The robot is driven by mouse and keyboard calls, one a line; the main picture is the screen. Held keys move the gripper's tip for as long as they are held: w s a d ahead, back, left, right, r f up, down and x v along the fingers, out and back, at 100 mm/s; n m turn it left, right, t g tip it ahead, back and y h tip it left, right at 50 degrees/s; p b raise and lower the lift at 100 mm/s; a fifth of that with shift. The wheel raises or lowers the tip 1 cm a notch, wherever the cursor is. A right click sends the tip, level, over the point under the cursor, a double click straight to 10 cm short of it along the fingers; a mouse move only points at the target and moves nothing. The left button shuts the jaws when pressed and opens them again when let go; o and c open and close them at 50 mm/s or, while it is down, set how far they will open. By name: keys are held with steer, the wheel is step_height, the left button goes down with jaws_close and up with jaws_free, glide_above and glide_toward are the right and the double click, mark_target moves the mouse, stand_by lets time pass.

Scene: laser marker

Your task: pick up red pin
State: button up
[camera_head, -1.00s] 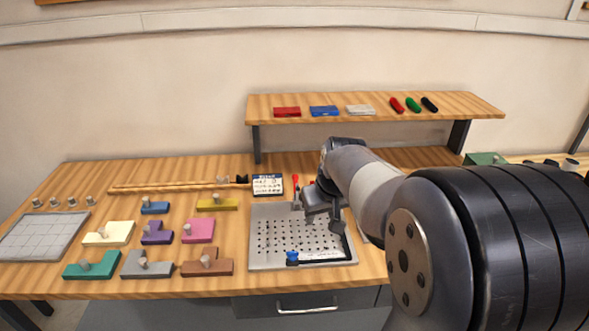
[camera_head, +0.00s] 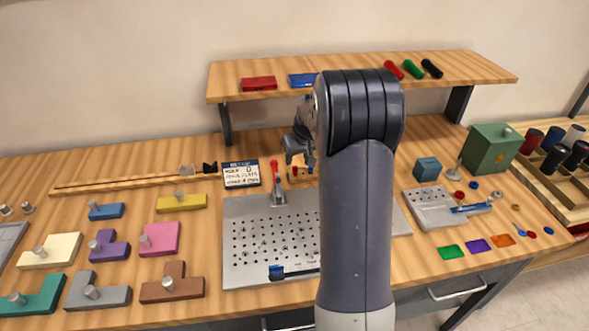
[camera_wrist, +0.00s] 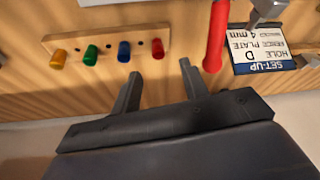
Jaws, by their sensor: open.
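The red pin (camera_wrist: 158,48) is the rightmost of several coloured pins in a small wooden holder (camera_wrist: 105,39) in the wrist view. Yellow (camera_wrist: 58,57), green (camera_wrist: 90,54) and blue (camera_wrist: 124,51) pins stand to its left. My gripper (camera_wrist: 159,70) is open and empty; in the picture, the red pin shows just past the gap between its fingertips. In the head view my gripper (camera_head: 297,152) is over the back of the bench, beside the holder (camera_head: 300,173), which is partly hidden by my arm.
A red-handled clamp (camera_head: 275,180) stands on the perforated plate (camera_head: 240,215), close to the holder. A set-up card (camera_head: 241,173) lies left of it. A raised shelf (camera_head: 230,87) runs behind. Coloured blocks cover the bench's left side.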

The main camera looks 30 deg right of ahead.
mark_target(296, 167)
steer(key=shift+p+x, duration=0.7)
steer(key=shift+x, duration=2.15)
steer(key=shift+s+d, duration=0.1)
jaws_close()
